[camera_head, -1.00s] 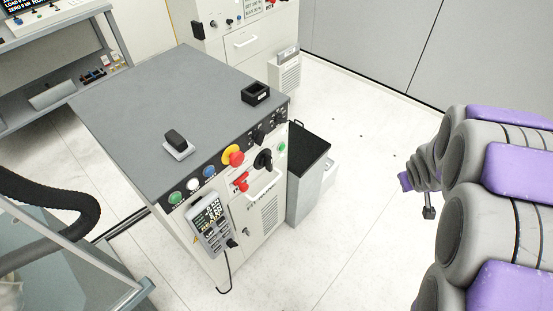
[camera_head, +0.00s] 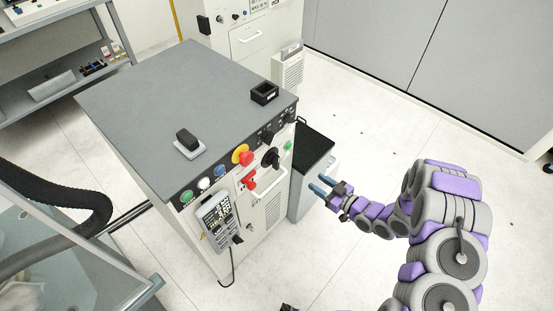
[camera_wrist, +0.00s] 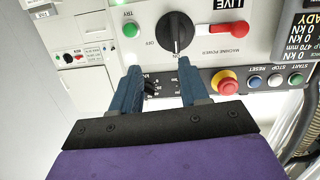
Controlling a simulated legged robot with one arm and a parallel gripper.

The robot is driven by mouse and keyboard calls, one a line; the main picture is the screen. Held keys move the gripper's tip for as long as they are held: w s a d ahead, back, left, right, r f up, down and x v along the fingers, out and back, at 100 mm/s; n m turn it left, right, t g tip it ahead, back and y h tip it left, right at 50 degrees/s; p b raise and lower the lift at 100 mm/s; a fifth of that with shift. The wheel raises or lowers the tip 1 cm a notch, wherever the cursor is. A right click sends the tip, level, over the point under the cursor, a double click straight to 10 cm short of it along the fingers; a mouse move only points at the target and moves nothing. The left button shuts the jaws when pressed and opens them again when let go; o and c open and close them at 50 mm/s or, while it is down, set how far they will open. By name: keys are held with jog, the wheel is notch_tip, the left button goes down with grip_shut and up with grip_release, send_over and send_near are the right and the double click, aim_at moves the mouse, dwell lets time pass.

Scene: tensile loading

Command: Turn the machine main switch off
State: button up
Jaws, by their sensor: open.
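The machine main switch is a black rotary knob (camera_wrist: 175,33) marked MACHINE POWER; it also shows on the cabinet front in the head view (camera_head: 270,158). In the wrist view its grip stands upright, its white mark toward ON; OFF is printed to its left. My gripper (camera_head: 321,182) is in front of the cabinet, right of the knob and apart from it in the head view. It is open and empty. In the wrist view the fingers (camera_wrist: 158,67) appear below the knob, with the right fingertip nearly in line with it.
A red lever (camera_wrist: 230,28) is right of the knob, and a green button (camera_wrist: 130,30) left. A red-and-yellow emergency stop (camera_head: 243,156) sits above on the panel. A handheld display (camera_head: 217,220) hangs on the front. A black-topped bin (camera_head: 314,146) stands beside the cabinet. Floor in front is open.

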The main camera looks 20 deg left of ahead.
jog(key=s+y, duration=0.2)
jog(key=b, duration=0.1)
send_near(279, 160)
jog(key=b+x, duration=0.1)
jog(key=x, duration=0.8)
jog(key=shift+a+b, duration=0.4)
jog(key=shift+a, duration=0.05)
jog(key=shift+d+r, duration=0.15)
jog(key=shift+d, duration=0.45)
jog(key=shift+a, duration=0.5)
jog(key=c, duration=0.6)
jog(key=shift+d, duration=0.1)
grip_shut()
